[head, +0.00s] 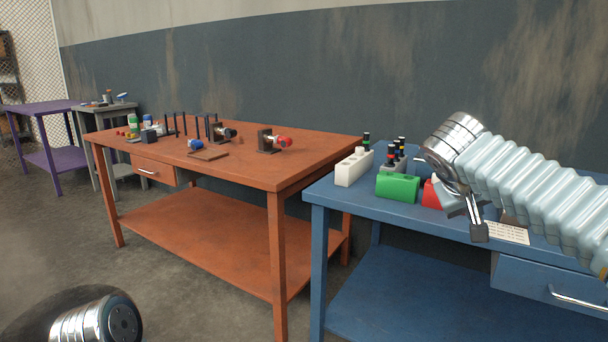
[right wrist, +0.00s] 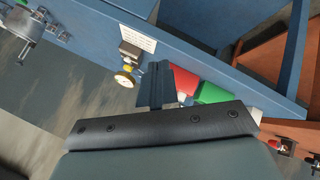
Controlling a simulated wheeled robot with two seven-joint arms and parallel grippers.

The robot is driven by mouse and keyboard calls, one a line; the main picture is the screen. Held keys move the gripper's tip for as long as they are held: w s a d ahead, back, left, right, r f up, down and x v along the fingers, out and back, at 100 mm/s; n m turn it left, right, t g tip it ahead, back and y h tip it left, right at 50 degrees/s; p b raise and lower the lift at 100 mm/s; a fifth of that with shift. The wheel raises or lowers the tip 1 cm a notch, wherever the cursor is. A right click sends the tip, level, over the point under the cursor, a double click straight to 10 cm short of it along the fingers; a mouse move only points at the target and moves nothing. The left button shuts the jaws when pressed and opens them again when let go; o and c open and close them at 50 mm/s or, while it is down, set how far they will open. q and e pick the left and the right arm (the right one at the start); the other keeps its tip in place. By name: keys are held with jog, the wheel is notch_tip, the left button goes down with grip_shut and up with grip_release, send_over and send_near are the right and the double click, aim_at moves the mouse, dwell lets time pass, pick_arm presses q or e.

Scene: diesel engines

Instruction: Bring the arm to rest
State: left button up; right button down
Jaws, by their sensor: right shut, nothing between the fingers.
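My right arm reaches in from the right over the blue workbench (head: 340,195). My right gripper (head: 478,230) points down at the bench's front edge, beside a white printed label. Its fingers are shut with nothing between them. In the right wrist view the closed fingers (right wrist: 156,84) stand out in front of the dark gripper body, apart from the red and green blocks beyond. A metal joint of my left arm shows at the bottom left of the head view; my left gripper is not in view.
On the blue bench are a green block (head: 398,187), a red block (head: 431,194), a white holder (head: 354,167) and black-capped parts (head: 392,155). A drawer handle (head: 578,300) juts from its front. An orange workbench (head: 232,172) with small parts stands left. Floor lies between.

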jog(key=w+a+f+n+g+y, duration=0.1)
jog(key=w+a+f+n+y, duration=0.15)
jog(key=f, duration=0.55)
jog(key=w+a+f+n+y, duration=0.15)
jog(key=a+f, duration=0.25)
jog(key=f, duration=0.4)
jog(key=s+a+f+g+y, duration=0.15)
jog(key=a+f, duration=0.35)
jog(key=f, duration=0.7)
jog(key=s+a+f+g+y, duration=0.1)
jog(key=s+a+f+y, duration=0.25)
jog(key=f, duration=0.85)
jog(key=s+a+f+m+g+y, duration=0.1)
jog(key=s+a+f+m, duration=0.1)
jog(key=s+f, duration=0.8)
jog(key=s+a+f+m+g+y, duration=0.1)
jog(key=s+a+f+m, duration=0.2)
jog(key=s+f, duration=0.6)
jog(key=shift+s+f, duration=0.35)
jog(key=shift+s, duration=0.75)
